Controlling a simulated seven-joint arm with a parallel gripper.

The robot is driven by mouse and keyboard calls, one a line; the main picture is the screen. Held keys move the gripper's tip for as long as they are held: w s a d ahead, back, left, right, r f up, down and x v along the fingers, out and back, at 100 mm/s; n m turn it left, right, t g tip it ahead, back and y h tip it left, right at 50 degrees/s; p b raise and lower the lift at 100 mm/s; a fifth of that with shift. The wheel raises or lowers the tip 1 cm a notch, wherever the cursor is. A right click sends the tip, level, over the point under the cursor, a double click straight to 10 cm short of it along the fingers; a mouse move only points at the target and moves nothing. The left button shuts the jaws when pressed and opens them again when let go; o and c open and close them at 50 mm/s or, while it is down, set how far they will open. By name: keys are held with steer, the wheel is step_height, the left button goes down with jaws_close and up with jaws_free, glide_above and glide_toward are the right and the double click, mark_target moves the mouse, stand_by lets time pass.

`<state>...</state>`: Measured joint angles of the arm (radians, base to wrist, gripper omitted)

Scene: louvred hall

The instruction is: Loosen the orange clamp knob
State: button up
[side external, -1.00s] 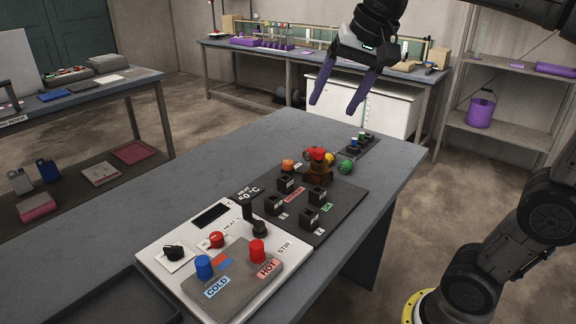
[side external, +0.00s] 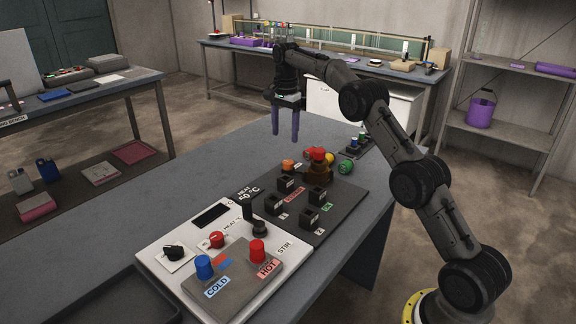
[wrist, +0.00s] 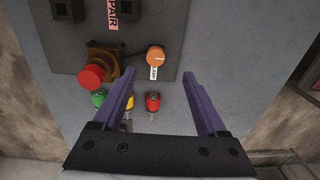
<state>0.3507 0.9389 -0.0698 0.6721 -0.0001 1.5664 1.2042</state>
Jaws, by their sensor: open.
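The orange clamp knob (wrist: 156,56) shows in the wrist view as a round orange cap with a pale line across it and a small white label beside it. It sits at the edge of a dark panel (wrist: 183,9), ahead of the fingertips and a little left of the gap between them. In the side view the orange knob (side external: 288,166) is on the far side of the dark panel. My gripper (side external: 285,138) points down above the table behind the knob, apart from it. Its purple fingers (wrist: 161,72) are spread and empty.
A red mushroom button (wrist: 93,76) on a brown base stands left of the orange knob. Green, yellow and red (wrist: 152,101) knobs are close by. A white panel (side external: 176,236) with blue and red knobs is nearer the side camera. Bare table (side external: 150,206) lies left.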

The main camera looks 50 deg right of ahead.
mark_target(288, 162)
steer(key=f, duration=0.1)
steer(key=d+f, duration=0.1)
steer(key=shift+s+f, duration=0.2)
steer(key=shift+f, duration=4.8)
jaws_close()
